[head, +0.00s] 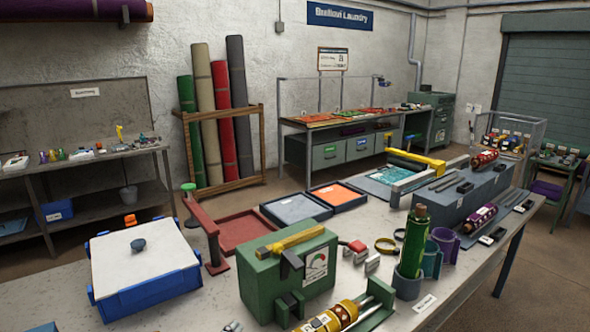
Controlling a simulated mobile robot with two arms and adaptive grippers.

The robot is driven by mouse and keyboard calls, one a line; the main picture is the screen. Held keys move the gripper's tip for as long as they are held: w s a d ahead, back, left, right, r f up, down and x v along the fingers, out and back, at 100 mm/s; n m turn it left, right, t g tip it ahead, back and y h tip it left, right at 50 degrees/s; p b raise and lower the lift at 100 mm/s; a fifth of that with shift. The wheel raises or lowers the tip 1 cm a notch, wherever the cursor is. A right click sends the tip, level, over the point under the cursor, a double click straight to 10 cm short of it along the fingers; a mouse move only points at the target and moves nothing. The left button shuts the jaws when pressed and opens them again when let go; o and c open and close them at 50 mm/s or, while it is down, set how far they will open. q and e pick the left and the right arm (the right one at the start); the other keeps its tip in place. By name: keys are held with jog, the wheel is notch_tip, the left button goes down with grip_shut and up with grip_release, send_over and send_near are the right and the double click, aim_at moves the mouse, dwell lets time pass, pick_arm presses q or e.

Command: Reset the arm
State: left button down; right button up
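A red arm (202,212) with a green knob (188,187) at its far end slopes over the left edge of a shallow red tray (229,238). Its near end meets a dark red post (217,254) on the table. A green box (262,275) with a dial gauge (316,267) stands in front of the tray, and a yellow bar (291,239) lies across its top. A grey and yellow frame (413,160) stands over a teal tray farther back. I cannot tell which arm the task means. Neither of my grippers is in view.
A blue bin with a white top (140,262) stands at left. Grey (297,208) and orange (336,194) trays lie behind the red one. A green bottle (413,243) stands in a holder at right, and a yellow roller (327,319) lies in front. The near left tabletop is clear.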

pick_arm(q)
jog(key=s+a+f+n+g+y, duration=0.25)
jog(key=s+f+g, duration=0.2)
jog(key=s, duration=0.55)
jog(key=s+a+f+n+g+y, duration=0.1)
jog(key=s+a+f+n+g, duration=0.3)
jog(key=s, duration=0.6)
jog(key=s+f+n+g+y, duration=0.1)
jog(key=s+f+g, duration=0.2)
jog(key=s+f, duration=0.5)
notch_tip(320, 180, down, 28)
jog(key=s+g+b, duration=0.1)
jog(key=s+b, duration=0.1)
jog(key=b, duration=0.3)
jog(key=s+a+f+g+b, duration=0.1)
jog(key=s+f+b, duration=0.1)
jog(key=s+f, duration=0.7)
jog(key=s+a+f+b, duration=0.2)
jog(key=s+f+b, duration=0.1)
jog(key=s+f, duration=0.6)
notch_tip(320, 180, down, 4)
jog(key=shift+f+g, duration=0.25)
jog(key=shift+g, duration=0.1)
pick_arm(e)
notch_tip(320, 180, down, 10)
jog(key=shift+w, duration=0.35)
